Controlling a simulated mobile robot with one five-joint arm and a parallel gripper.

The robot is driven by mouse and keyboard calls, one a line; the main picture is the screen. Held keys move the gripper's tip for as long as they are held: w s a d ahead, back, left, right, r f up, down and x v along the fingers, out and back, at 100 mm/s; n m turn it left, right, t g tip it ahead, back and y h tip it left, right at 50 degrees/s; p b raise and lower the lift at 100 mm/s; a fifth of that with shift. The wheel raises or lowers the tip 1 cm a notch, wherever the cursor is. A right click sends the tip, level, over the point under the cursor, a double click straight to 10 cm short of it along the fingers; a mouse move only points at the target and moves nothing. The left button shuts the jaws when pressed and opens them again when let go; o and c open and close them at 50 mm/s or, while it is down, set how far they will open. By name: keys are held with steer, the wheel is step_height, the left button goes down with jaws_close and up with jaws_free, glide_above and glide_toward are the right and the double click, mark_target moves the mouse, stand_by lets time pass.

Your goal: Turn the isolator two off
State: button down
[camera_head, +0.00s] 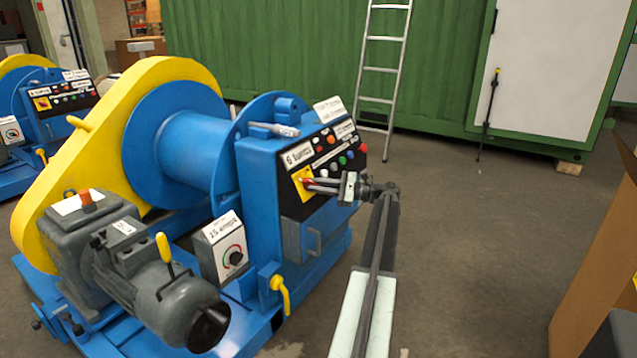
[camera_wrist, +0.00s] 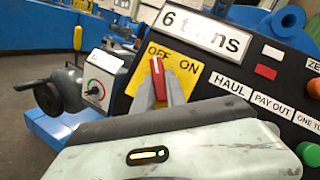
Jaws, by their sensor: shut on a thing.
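A red isolator knob (camera_wrist: 157,78) sits on a yellow plate (camera_wrist: 188,72) marked OFF and ON. In the wrist view the knob's upper end points up, nearer to the word OFF than to ON. My gripper (camera_wrist: 160,94) is shut on this knob, one finger on each side; the fingers hide its lower part. In the head view my gripper (camera_head: 309,184) reaches from the right to the yellow plate (camera_head: 302,181) on the black panel of the blue and yellow winch. No number two is readable on this isolator.
The panel has push buttons (camera_head: 342,160) right of the plate. A grey box with a dial (camera_head: 222,247) and a yellow lever (camera_head: 280,291) stand lower left. A second winch (camera_head: 50,105) is at far left. A cardboard box (camera_head: 590,265) is at right; floor between is clear.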

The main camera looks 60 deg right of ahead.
steer(key=shift+d+r+n+g+y+p, duration=0.1)
steer(key=shift+n+g+y+p, duration=0.25)
steer(key=shift+n, duration=0.45)
steer(key=shift+n+y, duration=0.25)
steer(key=shift+n, duration=0.05)
steer(key=c, duration=1.4)
jaws_free()
steer(key=shift+o, duration=0.2)
steer(key=v, duration=0.7)
steer(key=shift+s, duration=0.35)
steer(key=shift+d, duration=0.1)
